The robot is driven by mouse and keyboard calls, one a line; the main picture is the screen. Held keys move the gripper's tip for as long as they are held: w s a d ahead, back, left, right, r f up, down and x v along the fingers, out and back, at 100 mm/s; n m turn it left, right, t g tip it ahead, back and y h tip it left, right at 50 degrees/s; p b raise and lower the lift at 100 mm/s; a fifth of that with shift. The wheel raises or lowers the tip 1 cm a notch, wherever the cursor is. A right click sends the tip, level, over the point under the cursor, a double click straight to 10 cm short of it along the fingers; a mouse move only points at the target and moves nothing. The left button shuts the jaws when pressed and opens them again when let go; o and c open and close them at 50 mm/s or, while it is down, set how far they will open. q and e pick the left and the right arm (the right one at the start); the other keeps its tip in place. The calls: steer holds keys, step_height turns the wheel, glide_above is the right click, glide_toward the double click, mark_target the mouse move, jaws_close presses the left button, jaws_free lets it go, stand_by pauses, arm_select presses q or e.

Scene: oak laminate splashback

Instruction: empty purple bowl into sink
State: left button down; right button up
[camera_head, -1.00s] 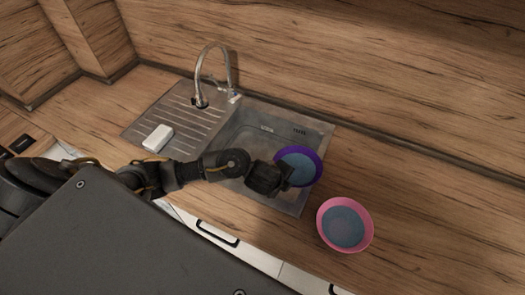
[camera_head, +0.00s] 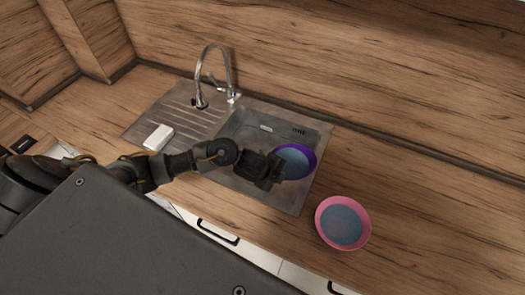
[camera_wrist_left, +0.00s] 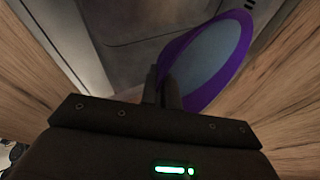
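The purple bowl (camera_head: 297,162) has bluish contents and is held over the right part of the sink basin. My left gripper (camera_head: 277,174) is shut on its near left rim. In the left wrist view the bowl (camera_wrist_left: 213,60) is tilted, and the gripper fingers (camera_wrist_left: 167,88) pinch its purple rim. The steel sink (camera_head: 240,150) has its basin below the bowl, partly hidden by my left arm. I cannot tell whether any contents have left the bowl. My right gripper is not in view.
A pink bowl (camera_head: 343,222) with bluish contents stands on the counter right of the sink. A curved faucet (camera_head: 222,70) rises behind the sink. A white block (camera_head: 158,137) lies on the ridged drainboard.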

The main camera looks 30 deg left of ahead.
arm_select(q)
steer(key=shift+w+a+f+b, duration=0.2)
steer(key=shift+f+b, duration=0.2)
steer(key=shift+f, duration=0.25)
steer(key=f+b, duration=0.1)
steer(key=a+f+h+b, duration=0.1)
steer(key=f+b, duration=0.1)
steer(key=shift+w+a+n+g+h, duration=0.2)
steer(key=shift+w+n+g+h, duration=0.1)
steer(key=shift+n, duration=0.1)
steer(key=shift+a+r, duration=0.1)
steer(key=shift+w+a+r+h, duration=0.15)
steer(key=shift+h, duration=0.15)
steer(key=shift+a+r, duration=0.15)
steer(key=shift+a, duration=0.1)
steer(key=shift+w+a+r+h, duration=0.1)
steer(key=shift+w+h, duration=0.05)
steer(key=shift+h, duration=0.15)
stand_by(0.4)
